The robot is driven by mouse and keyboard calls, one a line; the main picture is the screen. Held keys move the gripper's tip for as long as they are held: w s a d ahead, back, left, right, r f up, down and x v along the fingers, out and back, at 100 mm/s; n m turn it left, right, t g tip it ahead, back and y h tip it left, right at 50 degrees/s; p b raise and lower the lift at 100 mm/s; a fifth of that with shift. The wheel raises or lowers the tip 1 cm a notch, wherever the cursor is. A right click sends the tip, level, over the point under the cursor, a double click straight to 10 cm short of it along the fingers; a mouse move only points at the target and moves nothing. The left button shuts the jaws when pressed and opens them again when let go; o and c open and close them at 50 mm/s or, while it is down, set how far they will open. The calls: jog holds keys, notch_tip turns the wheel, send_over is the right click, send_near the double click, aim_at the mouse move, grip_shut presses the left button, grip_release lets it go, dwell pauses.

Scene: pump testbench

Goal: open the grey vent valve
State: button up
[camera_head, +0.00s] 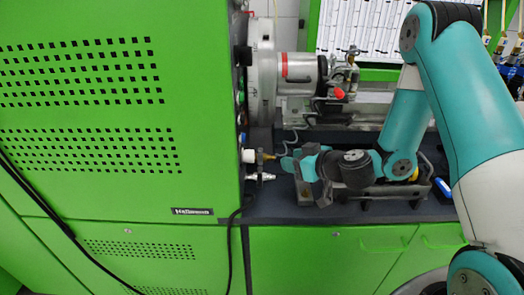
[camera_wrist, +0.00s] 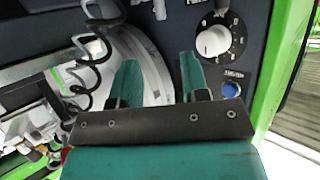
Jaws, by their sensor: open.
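Two small fittings stick out of the side of the green cabinet in the head view: a white one with a brass stem (camera_head: 249,156) and a silver-grey one (camera_head: 262,177) just below. I cannot tell for sure which is the grey vent valve. My gripper (camera_head: 287,163) is just right of these fittings, pointing left toward the cabinet. In the wrist view my gripper (camera_wrist: 160,76) has its two teal fingers apart, with nothing between them. A pale fitting (camera_wrist: 160,9) shows at the top edge there, beyond the fingertips and partly cut off.
The green cabinet (camera_head: 90,90) fills the left. A round pump flange (camera_head: 262,72) stands above the bench. A metal tray (camera_head: 413,190) lies by my arm. The wrist view shows a white dial knob (camera_wrist: 212,41), a blue button (camera_wrist: 231,90) and a coiled black cable (camera_wrist: 92,48).

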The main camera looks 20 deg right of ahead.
jog(key=p+x, duration=0.4)
jog(key=x, duration=0.9)
jog(key=shift+a+r+p, duration=0.1)
jog(key=shift+p, duration=0.25)
grip_shut()
